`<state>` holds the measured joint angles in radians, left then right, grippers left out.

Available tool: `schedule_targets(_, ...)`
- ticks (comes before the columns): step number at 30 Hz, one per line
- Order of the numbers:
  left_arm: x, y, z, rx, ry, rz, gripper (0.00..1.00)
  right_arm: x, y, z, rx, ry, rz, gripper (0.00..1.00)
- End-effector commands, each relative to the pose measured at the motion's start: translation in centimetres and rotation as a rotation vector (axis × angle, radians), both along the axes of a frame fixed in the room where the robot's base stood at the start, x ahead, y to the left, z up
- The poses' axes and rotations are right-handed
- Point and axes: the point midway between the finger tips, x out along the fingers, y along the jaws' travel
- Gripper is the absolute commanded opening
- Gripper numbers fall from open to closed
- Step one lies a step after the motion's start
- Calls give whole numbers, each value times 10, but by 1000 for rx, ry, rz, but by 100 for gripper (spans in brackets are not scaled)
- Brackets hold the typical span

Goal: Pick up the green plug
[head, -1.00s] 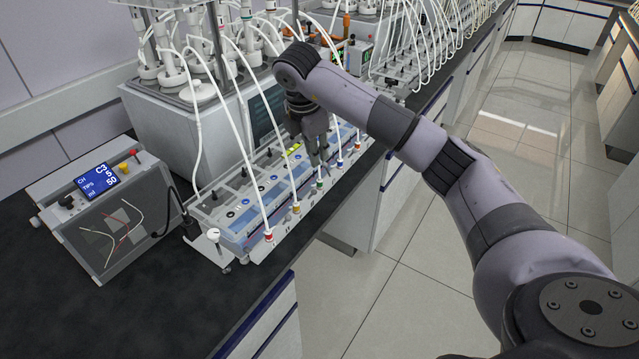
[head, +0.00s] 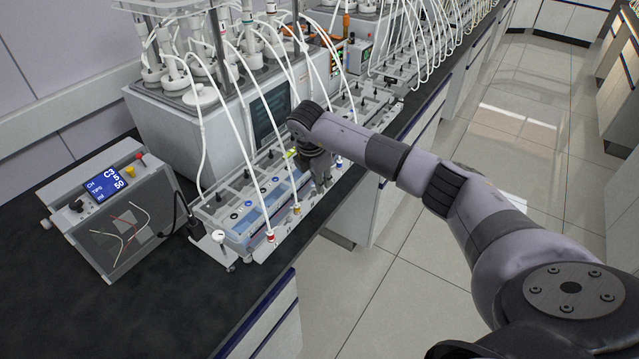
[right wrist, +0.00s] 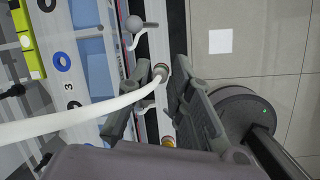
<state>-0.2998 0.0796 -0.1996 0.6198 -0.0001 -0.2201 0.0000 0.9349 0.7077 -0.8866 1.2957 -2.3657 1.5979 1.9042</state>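My right gripper (head: 320,186) is lowered to the front edge of the long valve rack and covers the green plug's place in the head view. In the right wrist view a plug (right wrist: 160,72) on a white hose sits between the two fingertips of this gripper (right wrist: 162,70); its collar looks grey-green. The fingers are apart, with a gap visible beside the plug. In the head view the red plug (head: 270,236), yellow plug (head: 296,209) and blue plug (head: 338,162) stand along the same front ledge. My left gripper is not in view.
The rack (head: 228,228) lies along the black bench (head: 120,310), before a grey reactor box (head: 225,135). White hoses arch over it close to my arm. A meter box (head: 120,215) stands at left. The floor (head: 430,270) at right is clear.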

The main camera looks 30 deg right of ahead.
Motion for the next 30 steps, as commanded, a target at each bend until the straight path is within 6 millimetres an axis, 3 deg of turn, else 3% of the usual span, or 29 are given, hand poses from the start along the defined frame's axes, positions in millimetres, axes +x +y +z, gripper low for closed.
schedule_targets(2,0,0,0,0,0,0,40,0,0,0,0,0,0,20)
schedule_targets(10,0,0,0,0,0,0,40,0,0,1,0,0,0,2)
schedule_targets(23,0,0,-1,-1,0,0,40,1,0,4,0,-3,0,1)
schedule_targets(30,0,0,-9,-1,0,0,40,2,0,28,1,-8,0,1)
